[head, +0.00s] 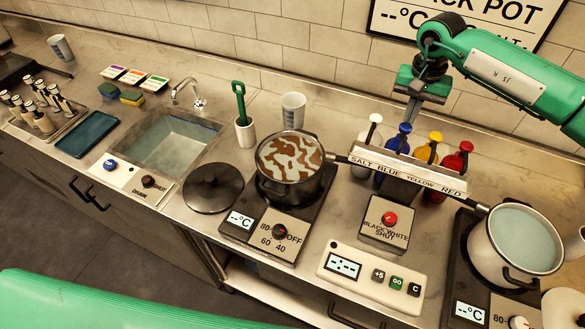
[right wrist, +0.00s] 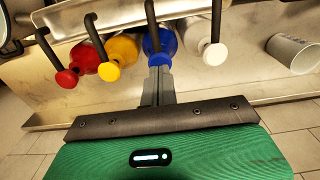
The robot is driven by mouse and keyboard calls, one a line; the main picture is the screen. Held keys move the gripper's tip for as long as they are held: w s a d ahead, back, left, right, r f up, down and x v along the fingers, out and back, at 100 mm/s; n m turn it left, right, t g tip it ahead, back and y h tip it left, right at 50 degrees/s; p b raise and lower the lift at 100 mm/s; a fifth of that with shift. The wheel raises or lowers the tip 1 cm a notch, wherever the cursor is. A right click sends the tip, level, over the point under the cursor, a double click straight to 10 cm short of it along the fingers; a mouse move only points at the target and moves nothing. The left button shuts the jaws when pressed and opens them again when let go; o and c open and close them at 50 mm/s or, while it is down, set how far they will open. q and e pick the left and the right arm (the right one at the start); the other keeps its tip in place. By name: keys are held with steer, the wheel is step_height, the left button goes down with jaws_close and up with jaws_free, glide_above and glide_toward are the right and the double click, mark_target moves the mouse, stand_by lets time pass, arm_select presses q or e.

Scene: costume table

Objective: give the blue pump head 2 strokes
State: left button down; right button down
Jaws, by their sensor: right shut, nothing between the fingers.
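The blue pump head (head: 404,128) tops the blue bottle (head: 397,143), second from left in a row of pump bottles behind a label strip reading salt, blue, yellow, red. My right gripper (head: 411,118) is shut and empty, pointing down right at the blue pump head. In the right wrist view its fingertips (right wrist: 159,73) overlap the near edge of the blue pump head (right wrist: 157,60); I cannot tell whether they touch it. The pump head stands about as high as its neighbours. My left gripper is not in view.
White (head: 376,118), yellow (head: 435,136) and red (head: 465,147) pump heads stand close on either side. The label strip (head: 408,174) runs in front. A pot (head: 289,168) stands on a hob to the left, another pot (head: 516,246) to the right. The tiled wall is close behind.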

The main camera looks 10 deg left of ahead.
mark_target(407, 126)
steer(key=shift+f, duration=0.2)
steer(key=shift+f+b, duration=1.3)
steer(key=shift+f, duration=0.05)
steer(key=shift+r, duration=0.15)
steer(key=shift+r+p, duration=0.55)
steer(key=shift+r, duration=0.85)
steer(key=shift+r, duration=0.15)
step_height(407, 126, up, 6)
steer(key=shift+f+p, duration=0.15)
steer(key=shift+p, duration=0.8)
